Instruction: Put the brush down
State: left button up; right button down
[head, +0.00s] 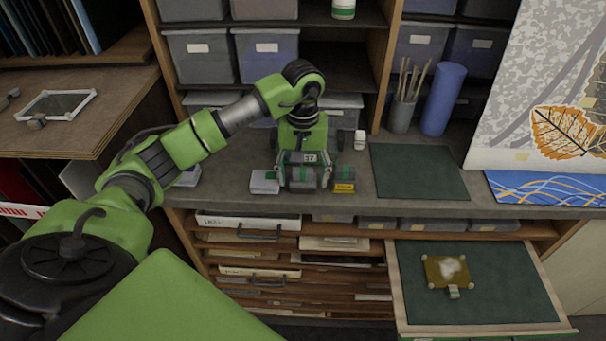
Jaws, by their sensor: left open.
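My left gripper (305,178) is over the front of the grey worktop, in the middle of the view. It points down and is open, and I see nothing held between its fingers. Several thin sticks that look like brush handles (414,80) stand in a grey cup (400,116) at the back. I cannot make out a single loose brush for certain. My right gripper is not in view.
A dark green mat (418,172) lies bare on the worktop, beside a blue cylinder (443,98). Below, an open drawer (403,290) holds an amber pane (434,272) with a white patch. Shelves of grey bins (200,58) rise behind my arm.

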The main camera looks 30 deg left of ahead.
aim_at(303, 169)
pick_arm(q)
jog(key=shift+r, duration=0.15)
jog(key=shift+r, duration=0.15)
notch_tip(303, 169, up, 6)
jog(key=shift+w+r+b, duration=0.1)
jog(key=shift+b, duration=1.1)
notch_tip(303, 169, up, 4)
jog(key=shift+f, duration=0.1)
jog(key=shift+r, duration=0.85)
